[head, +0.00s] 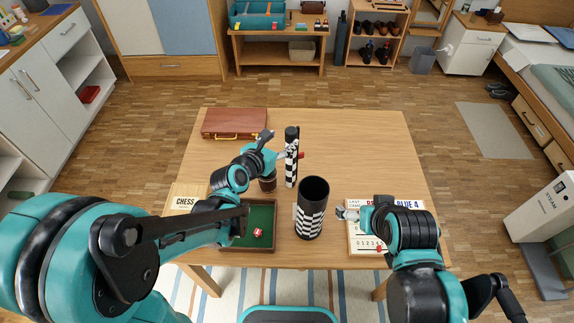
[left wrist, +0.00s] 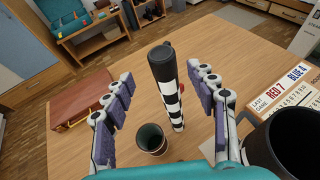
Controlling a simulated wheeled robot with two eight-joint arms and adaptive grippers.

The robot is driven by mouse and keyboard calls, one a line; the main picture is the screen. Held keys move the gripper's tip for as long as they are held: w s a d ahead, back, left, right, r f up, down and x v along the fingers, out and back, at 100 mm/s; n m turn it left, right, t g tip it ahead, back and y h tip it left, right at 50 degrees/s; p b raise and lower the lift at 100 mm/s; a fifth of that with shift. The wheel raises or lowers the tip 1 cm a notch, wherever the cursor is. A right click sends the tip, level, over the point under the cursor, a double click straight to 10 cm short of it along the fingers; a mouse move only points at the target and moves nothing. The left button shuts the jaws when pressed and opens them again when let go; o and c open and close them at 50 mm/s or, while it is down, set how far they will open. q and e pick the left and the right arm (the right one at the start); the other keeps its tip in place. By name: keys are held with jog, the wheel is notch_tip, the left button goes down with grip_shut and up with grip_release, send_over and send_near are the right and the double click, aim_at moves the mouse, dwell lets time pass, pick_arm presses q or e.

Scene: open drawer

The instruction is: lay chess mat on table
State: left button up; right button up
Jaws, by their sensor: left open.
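The chess mat is a narrow black-and-white checkered roll (head: 291,168) with a black top end, standing upright near the middle of the table (head: 345,140). A small red bit shows at its side. My left gripper (head: 276,146) is open just left of the roll. In the left wrist view the roll (left wrist: 168,88) shows between the spread fingers of the left gripper (left wrist: 160,75), with nothing clamped. My right gripper (head: 346,212) is beside the score board at the right; its opening is too small to tell.
A wide black checkered tube (head: 313,195) stands in front of the roll. A dark cup (left wrist: 151,139) stands close to the roll. A green-lined tray (head: 262,215) with a red die, a brown case (head: 234,122) and a score board (head: 364,246) lie around. The table's back right is clear.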

aim_at(288, 136)
pick_arm(q)
jog(key=b+x, duration=0.2)
jog(key=x, duration=0.4)
jog(key=shift+w+d+f, duration=0.15)
jog(key=shift+d+f, duration=0.05)
jog(key=shift+d, duration=0.1)
jog(key=shift+r, duration=0.15)
jog(key=shift+c, duration=1.1)
grip_shut()
